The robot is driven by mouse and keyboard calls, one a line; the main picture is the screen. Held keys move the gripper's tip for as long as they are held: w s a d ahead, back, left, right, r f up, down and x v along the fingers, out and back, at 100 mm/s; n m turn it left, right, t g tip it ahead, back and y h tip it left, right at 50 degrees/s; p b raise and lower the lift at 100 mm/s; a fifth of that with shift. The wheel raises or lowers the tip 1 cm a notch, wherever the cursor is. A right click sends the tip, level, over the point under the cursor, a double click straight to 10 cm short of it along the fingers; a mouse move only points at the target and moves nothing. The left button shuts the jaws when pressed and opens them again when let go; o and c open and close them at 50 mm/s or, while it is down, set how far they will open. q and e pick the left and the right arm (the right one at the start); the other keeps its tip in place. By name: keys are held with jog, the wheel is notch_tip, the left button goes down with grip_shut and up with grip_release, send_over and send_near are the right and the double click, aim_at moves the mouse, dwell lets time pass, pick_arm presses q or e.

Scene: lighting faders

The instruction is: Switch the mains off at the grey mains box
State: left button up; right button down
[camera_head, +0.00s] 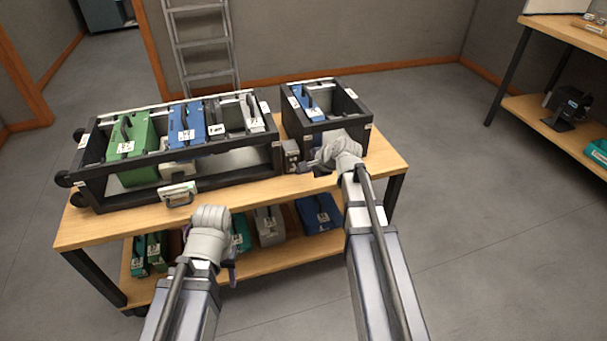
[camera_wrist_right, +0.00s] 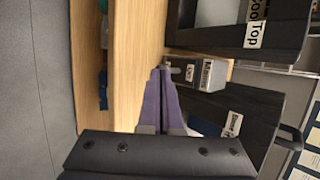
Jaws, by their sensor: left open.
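The grey mains box (camera_head: 291,156) sits on the table's front part, between the long black rack and the small black rack. In the right wrist view the mains box (camera_wrist_right: 211,74) shows a "Mains" label and a smaller label beside it. My right gripper (camera_head: 308,166) is just right of the box in the head view. In the right wrist view its purple fingers (camera_wrist_right: 162,72) are together, with their tips close to the box's face. I cannot tell whether they touch it or its switch. My left gripper (camera_head: 232,270) is open, low in front of the table, partly hidden by its wrist.
The long black rack (camera_head: 233,164) holds green, blue and grey modules. The small black rack (camera_head: 357,112) holds a blue module. Several cases stand on the lower shelf (camera_head: 262,263). A ladder (camera_head: 203,45) leans behind, and another shelf unit (camera_head: 545,107) stands at right.

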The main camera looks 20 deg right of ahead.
jog(key=shift+s+f+n+t+b, duration=0.2)
jog(key=shift+f+t+b, duration=0.5)
jog(key=shift+b, duration=0.9)
jog(key=shift+s+f+n+t+b, duration=0.15)
jog(key=shift+f+t+b, duration=0.55)
jog(key=shift+b, duration=0.85)
jog(key=shift+r, duration=0.35)
jog(key=shift+r+p, duration=0.1)
jog(key=shift+p, duration=0.25)
jog(key=shift+r+p, duration=0.7)
jog(key=shift+p, duration=0.05)
